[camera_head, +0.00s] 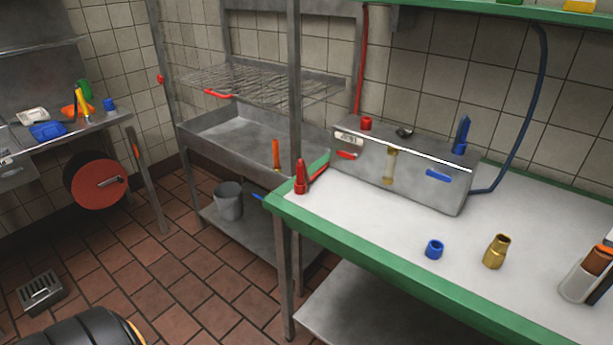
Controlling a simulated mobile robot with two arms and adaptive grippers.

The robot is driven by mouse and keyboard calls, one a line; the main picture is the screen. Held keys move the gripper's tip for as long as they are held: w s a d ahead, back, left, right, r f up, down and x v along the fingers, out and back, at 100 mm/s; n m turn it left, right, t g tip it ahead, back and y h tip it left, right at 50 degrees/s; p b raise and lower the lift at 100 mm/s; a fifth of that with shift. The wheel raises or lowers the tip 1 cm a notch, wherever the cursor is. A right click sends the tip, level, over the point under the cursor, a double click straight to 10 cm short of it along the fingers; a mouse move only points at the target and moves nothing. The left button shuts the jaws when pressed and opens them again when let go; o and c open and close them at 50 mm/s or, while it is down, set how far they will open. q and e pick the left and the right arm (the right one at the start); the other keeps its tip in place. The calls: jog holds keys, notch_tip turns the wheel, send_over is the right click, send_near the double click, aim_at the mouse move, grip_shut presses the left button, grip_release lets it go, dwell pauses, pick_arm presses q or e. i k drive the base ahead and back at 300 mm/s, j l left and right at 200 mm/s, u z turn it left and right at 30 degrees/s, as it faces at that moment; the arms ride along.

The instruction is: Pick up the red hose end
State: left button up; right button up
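A red hose end (300,178) stands upright on the far left corner of the green-edged white worktop (345,207). It is a tapered red nozzle on a wider red base. A short red piece (318,171) runs from beside it toward the metal box (400,170); I cannot tell whether they are joined. Another red hose (362,60) hangs down the wall behind the box, above a red fitting (366,123) on the box top. Neither of my grippers is in view, and nothing is seen touching the red hose end.
On the worktop, a blue ring (434,249) and a brass fitting (497,252) stand in front of the box. A blue hose (527,110) curves behind it. Containers (586,273) stand at the right edge. A metal sink (240,140) is left of the worktop.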

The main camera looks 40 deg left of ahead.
aim_at(300, 169)
jog(key=u, duration=1.2)
jog(key=i+l, duration=0.05)
